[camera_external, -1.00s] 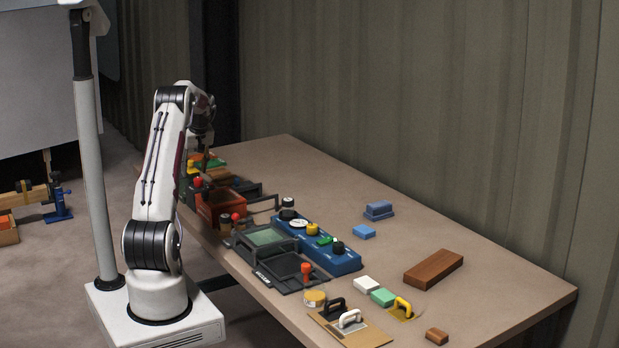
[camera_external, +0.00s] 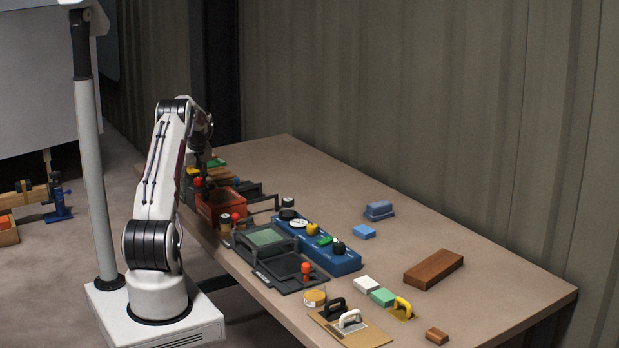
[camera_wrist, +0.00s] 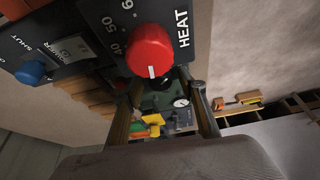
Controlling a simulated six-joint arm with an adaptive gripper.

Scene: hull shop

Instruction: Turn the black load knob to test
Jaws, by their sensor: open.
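My gripper (camera_wrist: 165,100) is open, with its two fingers spread in the wrist view and nothing clearly held between them. In the external view my gripper (camera_external: 205,163) is over the far left end of the table, partly hidden by my arm. A red knob (camera_wrist: 150,50) marked HEAT fills the upper middle of the wrist view, close to the fingers. A small black round part (camera_wrist: 153,84) shows just below it; I cannot tell whether it is the load knob. Black knobs (camera_external: 338,247) also sit on the blue panel in the external view. No load or test label is legible.
A blue knob (camera_wrist: 31,72) is on the dark panel beside the red one. The blue panel (camera_external: 345,264) stands mid-table, with a yellow knob (camera_external: 312,229). An orange-red box (camera_external: 217,210) and dark trays crowd the front left. The back right of the table has free room.

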